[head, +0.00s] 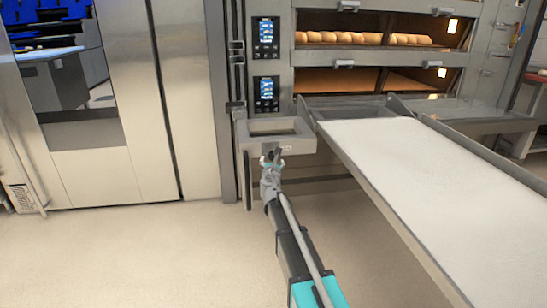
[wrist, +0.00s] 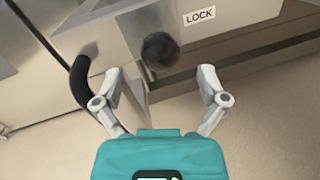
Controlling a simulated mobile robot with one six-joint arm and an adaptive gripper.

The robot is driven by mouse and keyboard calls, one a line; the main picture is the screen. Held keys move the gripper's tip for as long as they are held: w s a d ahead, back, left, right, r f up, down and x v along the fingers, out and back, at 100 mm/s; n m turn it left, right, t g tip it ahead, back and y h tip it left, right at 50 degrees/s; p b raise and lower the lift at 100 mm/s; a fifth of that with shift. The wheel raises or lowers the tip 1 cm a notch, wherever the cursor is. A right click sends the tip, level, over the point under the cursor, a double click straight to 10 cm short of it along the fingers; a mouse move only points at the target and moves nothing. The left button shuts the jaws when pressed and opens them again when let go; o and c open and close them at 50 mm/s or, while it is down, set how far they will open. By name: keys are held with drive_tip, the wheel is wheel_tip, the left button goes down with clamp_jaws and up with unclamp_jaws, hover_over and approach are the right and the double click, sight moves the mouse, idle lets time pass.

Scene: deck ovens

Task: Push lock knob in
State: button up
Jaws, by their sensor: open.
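The lock knob (wrist: 160,50) is a round black knob on the grey metal front, left of and below a white LOCK label (wrist: 199,16) in the wrist view. In the head view the label (head: 287,149) is small and my gripper covers most of the knob area. My gripper (wrist: 162,82) is open, its two grey fingers spread on either side below the knob. Nothing is between the fingertips, and the knob lies just ahead of them. The gripper (head: 272,157) also shows in the head view, in front of the grey box's front face. I cannot tell whether it touches the knob.
A black curved handle (wrist: 80,80) stands close left of the left finger. A long white loader belt (head: 410,170) extends to the right. Deck ovens (head: 345,63) with bread stand behind. Open floor (head: 120,255) lies to the left.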

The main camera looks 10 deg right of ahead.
sight(273, 158)
drive_tip(key=shift+w+d, duration=0.2)
drive_tip(key=shift+w, duration=0.8)
drive_tip(key=shift+w+d, duration=0.2)
drive_tip(key=shift+w, duration=0.75)
